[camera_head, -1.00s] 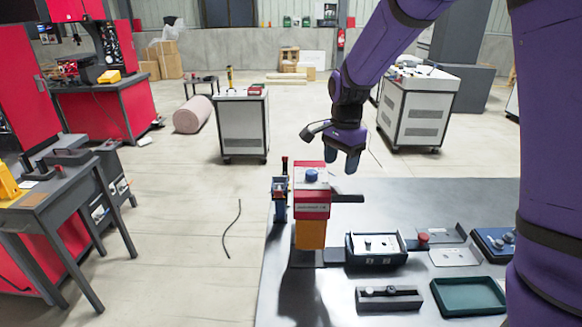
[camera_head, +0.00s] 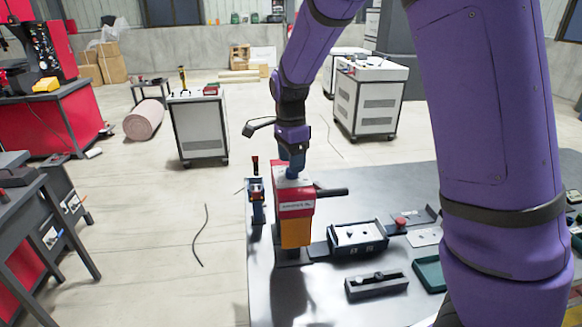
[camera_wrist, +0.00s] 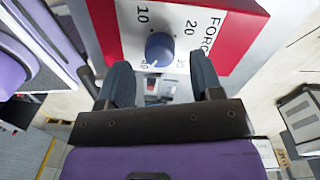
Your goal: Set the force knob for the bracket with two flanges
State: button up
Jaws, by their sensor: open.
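The blue force knob (camera_wrist: 160,47) shows in the wrist view on the white dial face of the press, near the printed numbers 10 and 20 and the word FORCE. My gripper (camera_wrist: 162,80) is open, with one dark finger on each side of the picture, and the knob appears beyond and between the fingertips. Flat grey metal parts, one a plate (camera_head: 424,237), lie to the right.
A dark handle (camera_head: 332,192) sticks out from the press's right side. A blue device (camera_head: 257,205) stands close on its left. On the grey table are a fixture box (camera_head: 350,248), a dark slotted block (camera_head: 377,285), a red button (camera_head: 400,222) and a green tray (camera_head: 428,275).

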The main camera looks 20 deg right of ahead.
jog(key=shift+s+f, duration=0.1)
jog(key=shift+f, duration=1.15)
jog(key=shift+c, duration=0.4)
jog(key=c, duration=0.8)
jog(key=shift+c, duration=0.2)
